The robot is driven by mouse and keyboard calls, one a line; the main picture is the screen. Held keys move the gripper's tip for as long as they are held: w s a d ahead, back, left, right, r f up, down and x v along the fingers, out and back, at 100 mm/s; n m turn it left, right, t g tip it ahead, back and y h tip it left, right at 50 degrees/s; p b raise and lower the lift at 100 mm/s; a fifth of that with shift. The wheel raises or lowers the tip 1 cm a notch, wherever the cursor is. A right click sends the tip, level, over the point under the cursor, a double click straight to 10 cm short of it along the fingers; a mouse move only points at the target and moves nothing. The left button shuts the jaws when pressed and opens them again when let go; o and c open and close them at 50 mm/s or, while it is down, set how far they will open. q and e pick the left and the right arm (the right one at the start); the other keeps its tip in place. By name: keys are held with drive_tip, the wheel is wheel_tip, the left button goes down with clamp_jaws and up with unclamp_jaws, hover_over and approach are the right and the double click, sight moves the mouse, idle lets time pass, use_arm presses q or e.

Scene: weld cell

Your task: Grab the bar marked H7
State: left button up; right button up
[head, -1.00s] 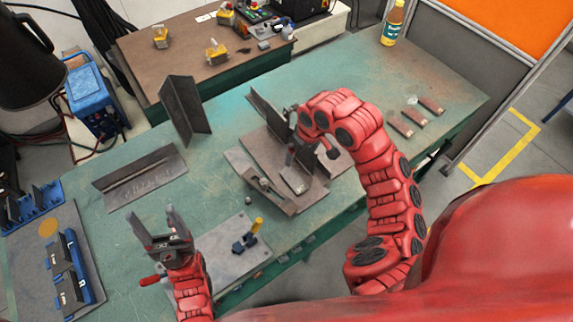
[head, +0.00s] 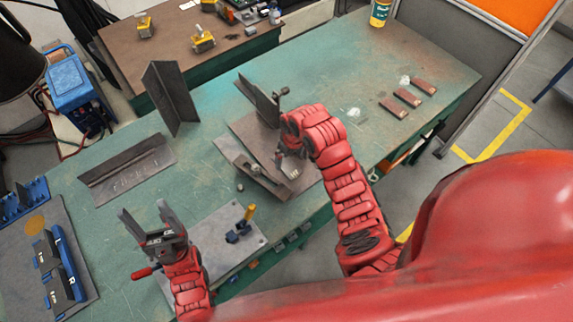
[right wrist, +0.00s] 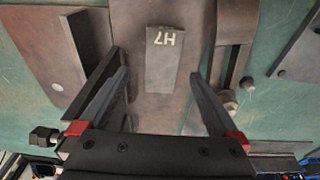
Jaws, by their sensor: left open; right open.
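The bar marked H7 (right wrist: 163,60) is a short grey block with pale lettering in the right wrist view. It lies flat on a brown metal plate (right wrist: 143,112). In the head view the bar (head: 291,170) is partly hidden by my right gripper (head: 283,160). In the right wrist view my right gripper (right wrist: 160,73) is open and empty. Its fingers point toward the bar, one on each side of its near end, with gaps between; contact does not show. My left gripper (head: 143,209) is open and empty above the front left of the bench.
Angled steel pieces and a clamp bar (head: 245,166) flank the plate. An upright angle piece (head: 170,98) and a flat angle (head: 128,170) stand left. Several brown bars (head: 408,97) lie at the right.

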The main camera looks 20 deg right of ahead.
sight(287, 165)
drive_tip(key=f, duration=0.1)
drive_tip(key=p, duration=0.1)
drive_tip(key=f, duration=0.1)
drive_tip(key=shift+w+a+f, duration=0.25)
drive_tip(key=shift+a+f, duration=0.05)
drive_tip(key=shift+f, duration=0.05)
drive_tip(key=shift+w+f+p, duration=0.1)
drive_tip(key=shift+f+p, duration=0.3)
drive_tip(key=shift+f, duration=0.25)
clamp_jaws()
